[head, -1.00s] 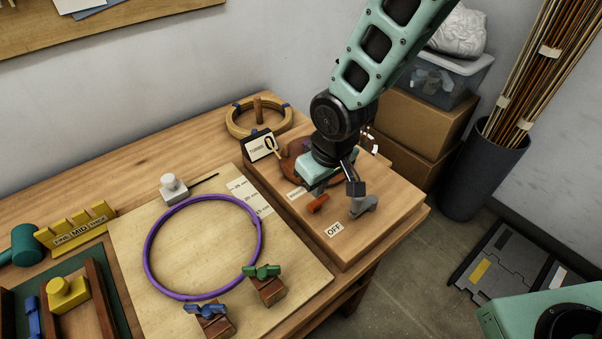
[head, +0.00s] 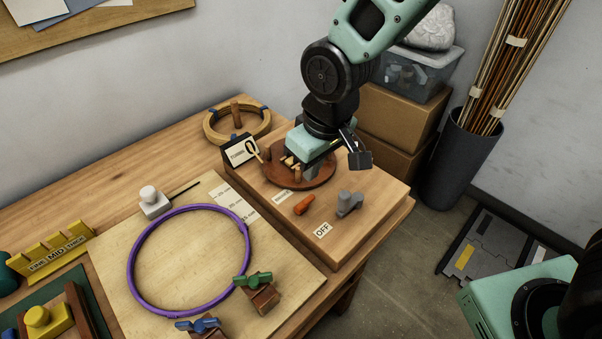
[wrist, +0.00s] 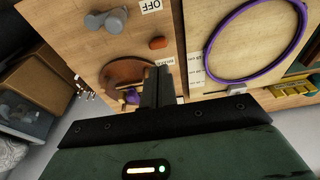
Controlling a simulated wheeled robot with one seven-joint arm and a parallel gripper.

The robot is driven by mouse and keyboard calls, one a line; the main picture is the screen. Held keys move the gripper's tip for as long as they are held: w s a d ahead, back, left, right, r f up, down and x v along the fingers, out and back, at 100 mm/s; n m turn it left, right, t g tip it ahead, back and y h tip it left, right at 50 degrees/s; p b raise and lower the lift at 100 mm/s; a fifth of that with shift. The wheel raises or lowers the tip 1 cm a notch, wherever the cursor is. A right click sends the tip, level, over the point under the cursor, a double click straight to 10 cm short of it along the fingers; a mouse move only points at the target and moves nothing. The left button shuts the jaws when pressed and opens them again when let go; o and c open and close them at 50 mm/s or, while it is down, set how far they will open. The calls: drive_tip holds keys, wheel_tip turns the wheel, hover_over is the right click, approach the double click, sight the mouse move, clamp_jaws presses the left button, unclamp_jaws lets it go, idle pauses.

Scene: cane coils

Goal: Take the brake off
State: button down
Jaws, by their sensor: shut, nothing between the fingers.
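On the raised wooden block in the head view, an orange piece (head: 304,204) lies between a small white label (head: 282,197) and the OFF label (head: 322,230). A grey lever-like piece (head: 348,204) stands to its right. Both also show in the wrist view, the orange piece (wrist: 158,42) and the grey one (wrist: 107,20). I cannot tell for certain which piece is the brake. My gripper (head: 311,172) is shut and empty, over the right part of the brown round disc (head: 298,181). Its fingers hide part of the disc in the wrist view.
A card stand (head: 240,151) and a cane ring (head: 212,133) stand behind the block. A purple ring (head: 142,250) lies on the pale board to the left, with green and blue clamps near it.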

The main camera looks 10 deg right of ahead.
drive_tip(key=shift+s+d+r, duration=0.25)
drive_tip(key=shift+s+r, duration=0.1)
drive_tip(key=shift+r, duration=0.1)
drive_tip(key=shift+s+d+r, duration=0.2)
drive_tip(key=shift+s+r, duration=0.1)
drive_tip(key=shift+r, duration=0.15)
drive_tip(key=shift+s, duration=0.1)
